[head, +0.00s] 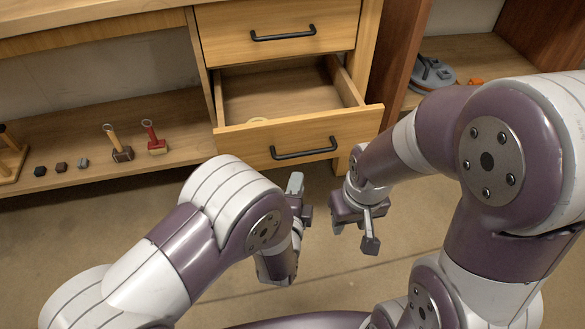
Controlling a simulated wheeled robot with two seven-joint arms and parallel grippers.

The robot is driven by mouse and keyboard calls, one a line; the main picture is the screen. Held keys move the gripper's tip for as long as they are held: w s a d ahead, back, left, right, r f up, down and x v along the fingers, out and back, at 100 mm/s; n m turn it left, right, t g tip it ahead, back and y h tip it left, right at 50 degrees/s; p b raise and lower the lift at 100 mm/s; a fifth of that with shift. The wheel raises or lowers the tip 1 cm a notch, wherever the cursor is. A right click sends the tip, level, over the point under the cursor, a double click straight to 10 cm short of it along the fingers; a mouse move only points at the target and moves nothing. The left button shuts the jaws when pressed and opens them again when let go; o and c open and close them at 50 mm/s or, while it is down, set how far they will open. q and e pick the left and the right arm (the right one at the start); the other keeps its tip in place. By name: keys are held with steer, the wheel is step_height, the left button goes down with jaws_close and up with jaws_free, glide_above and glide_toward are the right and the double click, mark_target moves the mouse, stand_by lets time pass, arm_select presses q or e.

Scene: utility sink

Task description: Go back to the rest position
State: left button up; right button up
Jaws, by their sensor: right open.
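My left gripper (301,200) is in the middle of the head view, partly hidden behind its own wrist, in front of the open lower drawer. Whether its jaws are open or shut is hidden. My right gripper (355,232) is just to the right of it, pointing down and toward the left. Its fingers are apart and I see nothing between them. Both grippers are in the air over the floor, apart from each other.
The upper drawer (283,33) is shut. A grey tool (433,72) lies on the right shelf.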

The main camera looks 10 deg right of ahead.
arm_select(q)
steer(key=s+a+f+n+g+y, duration=0.2)
steer(key=s+a+f+n+g, duration=0.3)
steer(key=s+f+n+g, duration=0.35)
steer(key=s+a+r+n+g+y+p, duration=0.2)
steer(key=a+r+n, duration=0.5)
steer(key=a, duration=0.5)
steer(key=s+a+r+n+g+y+p, duration=0.1)
steer(key=s+a+r+n+g+y, duration=0.15)
steer(key=a+r+n, duration=0.6)
steer(key=a+r+m+p, duration=0.2)
steer(key=a+r+p, duration=0.1)
steer(key=r+p, duration=3.4)
steer(key=shift+w+r+m+h+p, duration=0.15)
steer(key=shift+r+m+h+p, duration=0.2)
steer(key=shift+r+m+h, duration=0.1)
